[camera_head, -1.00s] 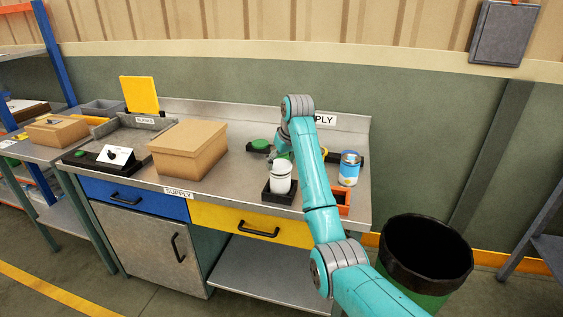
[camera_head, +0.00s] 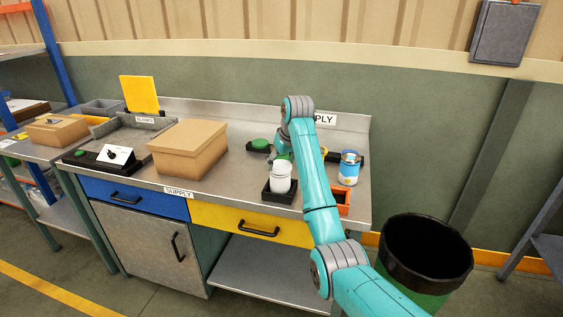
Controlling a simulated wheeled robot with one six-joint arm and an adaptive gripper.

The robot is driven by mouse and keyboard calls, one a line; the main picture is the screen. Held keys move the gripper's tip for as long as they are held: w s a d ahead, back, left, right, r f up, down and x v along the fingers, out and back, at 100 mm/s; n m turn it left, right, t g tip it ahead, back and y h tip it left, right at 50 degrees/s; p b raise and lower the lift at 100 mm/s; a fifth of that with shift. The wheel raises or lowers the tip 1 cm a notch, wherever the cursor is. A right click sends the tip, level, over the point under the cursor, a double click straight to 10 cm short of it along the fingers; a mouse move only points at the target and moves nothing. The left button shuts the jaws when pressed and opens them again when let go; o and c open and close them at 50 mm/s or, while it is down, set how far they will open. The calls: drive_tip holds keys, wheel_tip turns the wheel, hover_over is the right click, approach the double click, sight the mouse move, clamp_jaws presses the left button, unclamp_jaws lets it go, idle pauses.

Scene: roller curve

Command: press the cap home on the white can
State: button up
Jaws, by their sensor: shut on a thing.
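The white can (camera_head: 281,179) stands upright in a small black tray (camera_head: 278,196) near the front of the bench. A pale rim or cap (camera_head: 281,166) shows at its top. How far it is seated cannot be told from here. My gripper (camera_head: 279,158) is at the top of the can, just behind it and partly hidden by my own teal arm. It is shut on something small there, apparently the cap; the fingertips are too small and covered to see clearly.
A blue-and-white can (camera_head: 349,168) stands at right beside an orange bin (camera_head: 342,202). A green round piece (camera_head: 260,144) lies behind the white can. A cardboard box (camera_head: 188,151) stands to the left. A black-lined waste bin (camera_head: 426,255) is at the right.

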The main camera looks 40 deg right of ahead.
drive_tip(key=shift+f, duration=0.5)
idle(0.8)
drive_tip(key=o, duration=0.7)
drive_tip(key=shift+r, duration=0.1)
drive_tip(key=shift+r, duration=4.45)
